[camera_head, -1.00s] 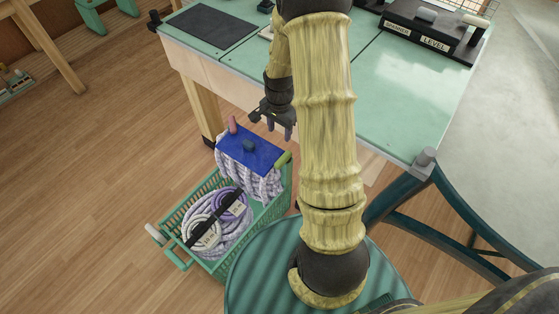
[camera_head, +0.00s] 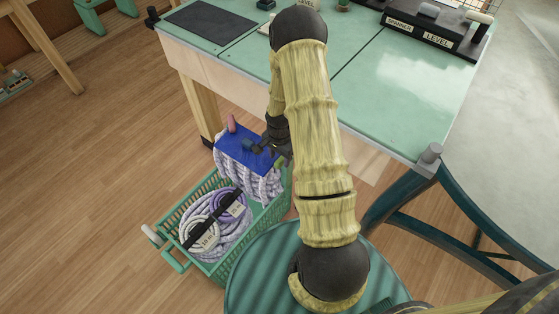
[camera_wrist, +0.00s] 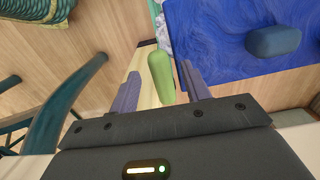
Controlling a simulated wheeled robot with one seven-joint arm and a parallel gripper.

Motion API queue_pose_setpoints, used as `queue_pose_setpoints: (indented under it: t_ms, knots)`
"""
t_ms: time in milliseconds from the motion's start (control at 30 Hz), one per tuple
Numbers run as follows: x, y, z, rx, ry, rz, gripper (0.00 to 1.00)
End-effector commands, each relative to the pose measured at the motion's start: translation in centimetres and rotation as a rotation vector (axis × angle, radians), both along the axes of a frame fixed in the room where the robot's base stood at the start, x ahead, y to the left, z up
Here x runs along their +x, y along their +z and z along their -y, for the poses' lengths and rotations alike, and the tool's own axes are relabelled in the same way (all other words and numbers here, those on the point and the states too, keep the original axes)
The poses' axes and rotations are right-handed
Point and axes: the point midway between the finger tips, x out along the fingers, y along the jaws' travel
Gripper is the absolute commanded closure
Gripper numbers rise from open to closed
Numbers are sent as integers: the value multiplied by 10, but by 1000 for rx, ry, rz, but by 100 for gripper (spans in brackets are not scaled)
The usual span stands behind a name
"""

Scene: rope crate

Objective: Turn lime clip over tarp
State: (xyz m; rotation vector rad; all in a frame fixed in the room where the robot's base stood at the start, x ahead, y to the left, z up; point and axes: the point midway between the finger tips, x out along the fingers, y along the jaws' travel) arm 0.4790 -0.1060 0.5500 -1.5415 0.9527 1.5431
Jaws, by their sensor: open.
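The lime clip (camera_wrist: 161,78) is a rounded green bar at the edge of the blue tarp (camera_wrist: 225,65) in the wrist view. My gripper (camera_wrist: 160,70) is open, with one finger on each side of the lime clip and visible space beside it. In the head view the blue tarp (camera_head: 236,153) lies over the rope hanks at the crate's far end. My gripper (camera_head: 275,150) is at the tarp's right corner there and mostly hides the lime clip. A dark blue clip (camera_wrist: 272,42) and a pink clip (camera_head: 231,124) are also on the tarp.
The green crate (camera_head: 192,267) stands on the wooden floor, with labelled rope coils (camera_head: 212,218) in its near part. The green-topped workbench (camera_head: 390,110) stands close behind and to the right of it. Floor left of the crate is clear.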

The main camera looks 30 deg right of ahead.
Motion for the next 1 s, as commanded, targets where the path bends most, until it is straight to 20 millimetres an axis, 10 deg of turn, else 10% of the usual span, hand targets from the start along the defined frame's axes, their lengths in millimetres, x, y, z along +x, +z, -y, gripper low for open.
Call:
queue_pose_setpoints:
  t_ms: [433,700,1000]
  knots:
    - [0,-18,0,-1,0,0,53]
    - [0,-17,0,-1,0,0,100]
    - [0,-17,2,-1,-9,0,100]
